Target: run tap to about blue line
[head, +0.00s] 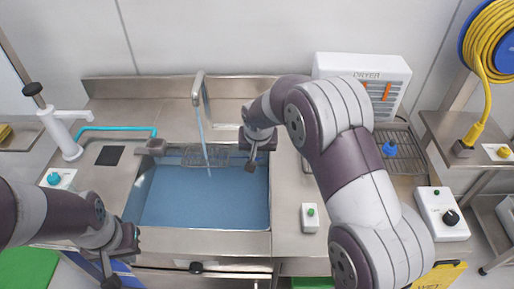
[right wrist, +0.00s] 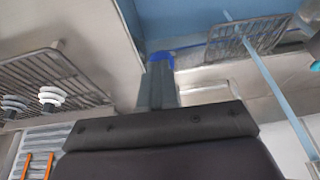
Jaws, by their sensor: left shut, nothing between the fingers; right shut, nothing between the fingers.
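The steel tap (head: 199,88) stands behind the sink (head: 190,241), and a thin stream of water (head: 203,135) falls from it. Blue water (head: 200,205) covers the sink floor. The stream also shows in the right wrist view (right wrist: 268,80). My right gripper (head: 251,165) is shut and empty at the sink's back right corner. In the right wrist view its fingers (right wrist: 160,85) point toward a dark blue strip (right wrist: 178,57) on the sink wall, which may be the blue line; the fingers partly hide it. My left gripper (head: 109,272) is shut and empty at the sink's front left.
A wire rack (head: 206,157) hangs at the sink's back. A white dryer (head: 362,67) and a drain rack (head: 404,160) stand to the right. A white pump column (head: 62,135) with a cyan hose (head: 118,128) is on the left.

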